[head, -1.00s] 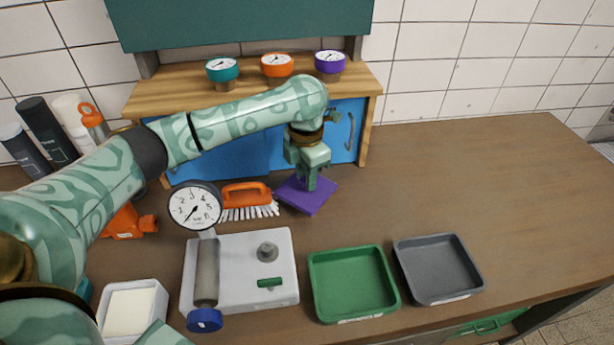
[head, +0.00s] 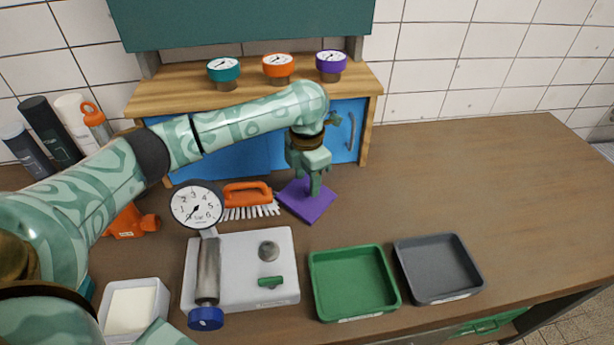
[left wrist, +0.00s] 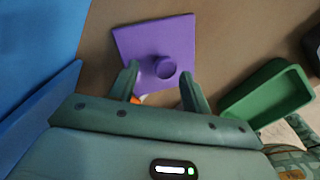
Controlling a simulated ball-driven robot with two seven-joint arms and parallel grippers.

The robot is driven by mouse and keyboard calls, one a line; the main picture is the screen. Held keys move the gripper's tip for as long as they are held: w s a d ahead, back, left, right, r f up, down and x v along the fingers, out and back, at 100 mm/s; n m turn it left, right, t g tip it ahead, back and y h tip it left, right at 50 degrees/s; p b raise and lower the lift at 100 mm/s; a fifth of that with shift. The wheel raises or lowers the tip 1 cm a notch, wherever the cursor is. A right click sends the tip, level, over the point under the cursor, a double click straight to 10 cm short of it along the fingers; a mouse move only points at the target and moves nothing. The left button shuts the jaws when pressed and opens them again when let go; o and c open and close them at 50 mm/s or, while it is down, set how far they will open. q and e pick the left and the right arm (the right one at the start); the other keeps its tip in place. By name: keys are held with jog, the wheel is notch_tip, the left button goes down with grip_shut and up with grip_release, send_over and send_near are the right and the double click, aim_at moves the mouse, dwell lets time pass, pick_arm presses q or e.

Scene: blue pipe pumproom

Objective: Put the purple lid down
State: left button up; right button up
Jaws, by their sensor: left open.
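The purple lid (head: 308,205) is a flat square plate lying on the brown worktop, right of the brush. In the left wrist view the purple lid (left wrist: 178,42) shows a round knob on its top, and it lies flat. My left gripper (head: 315,188) is over the lid. In the left wrist view its two fingers (left wrist: 160,88) are apart on either side of the knob, with nothing gripped between them. I cannot tell whether a finger touches the knob. My right gripper is not in view.
An orange brush (head: 248,200) lies left of the lid. A pressure gauge (head: 197,206) stands at a grey plate (head: 250,250). A green tray (head: 318,290) and a grey tray (head: 405,270) are in front. A blue-doored cabinet (head: 371,100) stands behind. The worktop at right is clear.

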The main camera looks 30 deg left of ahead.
aim_at(307, 186)
pick_arm(q)
jog(key=shift+r, duration=0.3)
notch_tip(307, 186, up, 13)
jog(key=p, duration=0.5)
jog(key=shift+f, duration=0.15)
